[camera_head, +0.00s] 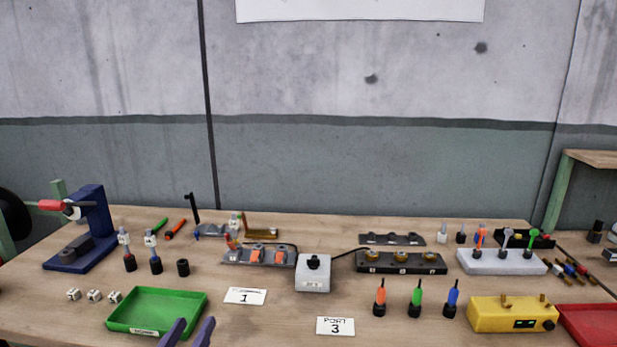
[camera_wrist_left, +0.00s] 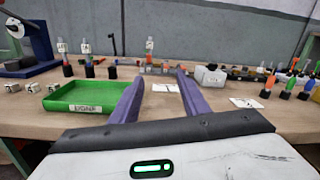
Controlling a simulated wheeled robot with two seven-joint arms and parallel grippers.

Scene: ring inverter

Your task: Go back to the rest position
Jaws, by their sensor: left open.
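My left gripper (camera_head: 190,334) shows at the bottom edge of the head view, just right of the green tray's front corner. Its two purple fingers are apart with nothing between them. In the left wrist view the same gripper (camera_wrist_left: 158,88) is open and empty, in front of the table edge, with the number 1 card beyond its fingers. The green tray (camera_head: 120,318) lies to the left of the fingers. My right gripper is not in either view.
A grey box with a black knob (camera_head: 313,283) stands mid-table. Coloured screwdriver-like pieces (camera_head: 415,300), a yellow device (camera_head: 505,316) and a red tray (camera_head: 592,322) are at the right. A blue press (camera_head: 92,222) stands left.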

